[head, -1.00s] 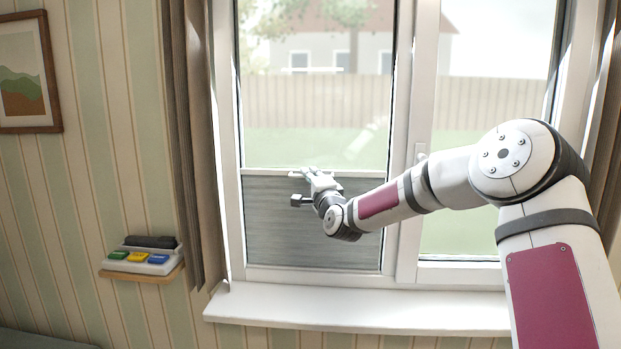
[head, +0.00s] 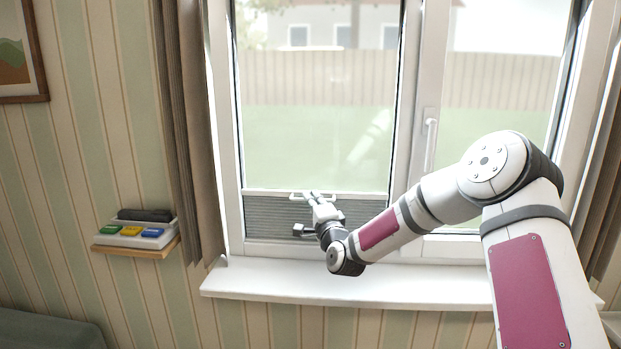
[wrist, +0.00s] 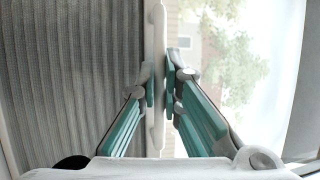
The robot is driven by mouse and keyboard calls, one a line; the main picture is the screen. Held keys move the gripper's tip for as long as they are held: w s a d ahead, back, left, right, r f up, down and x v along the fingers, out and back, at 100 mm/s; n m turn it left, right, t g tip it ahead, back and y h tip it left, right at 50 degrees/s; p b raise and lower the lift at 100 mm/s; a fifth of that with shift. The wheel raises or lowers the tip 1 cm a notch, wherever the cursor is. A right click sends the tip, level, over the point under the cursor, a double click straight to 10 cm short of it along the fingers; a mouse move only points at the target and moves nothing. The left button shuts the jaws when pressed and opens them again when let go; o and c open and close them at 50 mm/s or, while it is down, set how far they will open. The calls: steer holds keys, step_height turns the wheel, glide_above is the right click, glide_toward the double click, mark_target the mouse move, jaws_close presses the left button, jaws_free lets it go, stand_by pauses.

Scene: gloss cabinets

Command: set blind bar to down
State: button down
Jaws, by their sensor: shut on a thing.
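The white blind bar (head: 268,193) runs across the left window pane along the top edge of the grey pleated blind (head: 270,216). The blind fills a short strip at the bottom of that pane, with clear glass above. My gripper (head: 312,197) is at the middle of the bar, shut on it. In the wrist view the bar (wrist: 157,35) stands upright in the picture between the teal fingers of my gripper (wrist: 160,85), with the blind (wrist: 75,75) to the left and bright glass to the right. My gripper hides part of the bar and blind in the head view.
A white sill (head: 345,284) juts out below the window and my wrist. A curtain (head: 183,130) hangs left of the frame. A window handle (head: 430,145) is on the frame to the right.

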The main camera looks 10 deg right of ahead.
step_height(320, 180, down, 13)
steer(key=b, duration=0.4)
steer(key=c, duration=1.7)
jaws_free()
steer(key=shift+f, duration=0.1)
steer(key=shift+s, duration=0.1)
steer(key=v, duration=1.1)
steer(key=shift+s, duration=0.4)
